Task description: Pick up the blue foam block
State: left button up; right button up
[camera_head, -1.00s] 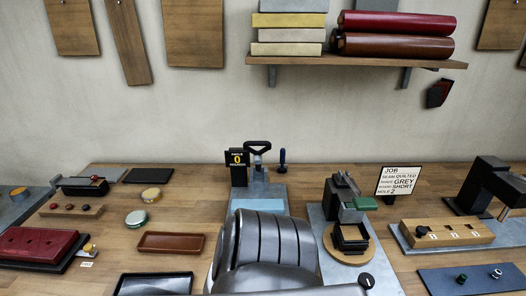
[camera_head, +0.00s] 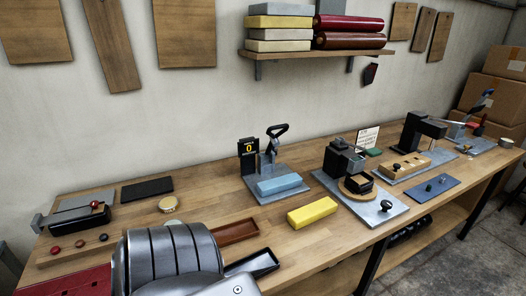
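The blue foam block (camera_head: 282,184) lies flat on the grey base plate (camera_head: 262,197) of a small hand press (camera_head: 270,160) with a black handle, near the middle of the bench. A yellow block (camera_head: 312,212) lies on the bare wood in front of it, apart from the plate. Neither of my grippers shows in the head view.
The wooden bench (camera_head: 225,205) runs to the right, with a clamp fixture (camera_head: 343,160) on a plate right of the blue block. A silver ribbed shape (camera_head: 165,255) covers the lower left.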

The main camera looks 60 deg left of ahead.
aim_at(277, 185)
jog(key=u, duration=0.95)
